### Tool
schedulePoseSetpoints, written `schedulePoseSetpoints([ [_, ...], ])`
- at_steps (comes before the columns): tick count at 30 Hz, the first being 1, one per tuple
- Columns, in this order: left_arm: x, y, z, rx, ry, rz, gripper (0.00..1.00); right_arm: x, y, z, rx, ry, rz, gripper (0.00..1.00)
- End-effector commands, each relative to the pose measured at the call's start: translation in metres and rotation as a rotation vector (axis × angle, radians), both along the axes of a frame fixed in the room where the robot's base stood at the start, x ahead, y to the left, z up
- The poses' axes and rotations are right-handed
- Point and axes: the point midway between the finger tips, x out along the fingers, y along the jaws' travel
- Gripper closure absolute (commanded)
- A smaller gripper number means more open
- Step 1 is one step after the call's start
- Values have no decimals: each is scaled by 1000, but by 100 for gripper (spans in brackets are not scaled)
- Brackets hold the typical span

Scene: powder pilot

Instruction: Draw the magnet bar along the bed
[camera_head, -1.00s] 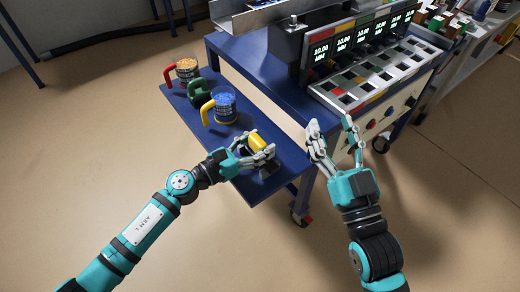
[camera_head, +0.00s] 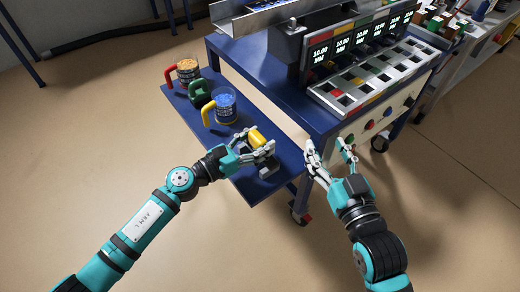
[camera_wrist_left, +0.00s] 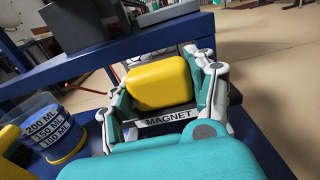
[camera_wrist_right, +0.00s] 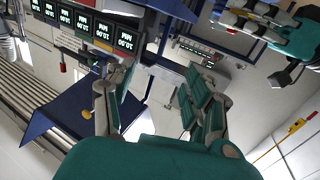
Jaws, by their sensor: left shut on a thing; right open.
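The magnet bar has a yellow grip (camera_wrist_left: 160,83) and a label reading MAGNET (camera_wrist_left: 170,120); in the head view its yellow grip (camera_head: 257,136) is at the near end of the blue side shelf. My left gripper (camera_head: 262,150) is shut on the yellow grip, with a finger on either side of it in the left wrist view. Whether the bar touches the shelf is hard to tell. My right gripper (camera_head: 330,155) is open and empty, in front of the blue bench's near corner. The bed is not clearly identifiable; a metal channel (camera_head: 260,14) lies on the bench's far left.
On the shelf (camera_head: 243,180) stand a blue-filled jug (camera_head: 225,107) with yellow handle, a green object (camera_head: 199,92) and an orange-filled jug (camera_head: 187,70) with red handle. A slotted rack (camera_head: 370,83) and several displays reading 10.00 (camera_head: 342,43) occupy the bench (camera_head: 275,95).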

Motion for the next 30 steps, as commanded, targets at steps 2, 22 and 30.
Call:
schedulePoseSetpoints([
  [2, 1, 0, 5, -3, -5, 1, 76, -1, -1, -4, -7, 26, -2, 47],
  [22, 1, 0, 14, -1, -3, 1, 76, -11, -9, -42, -61, 241, -16, 47],
  [30, 0, 0, 18, -1, -2, 0, 76, -17, -13, -55, -79, 320, -20, 47],
])
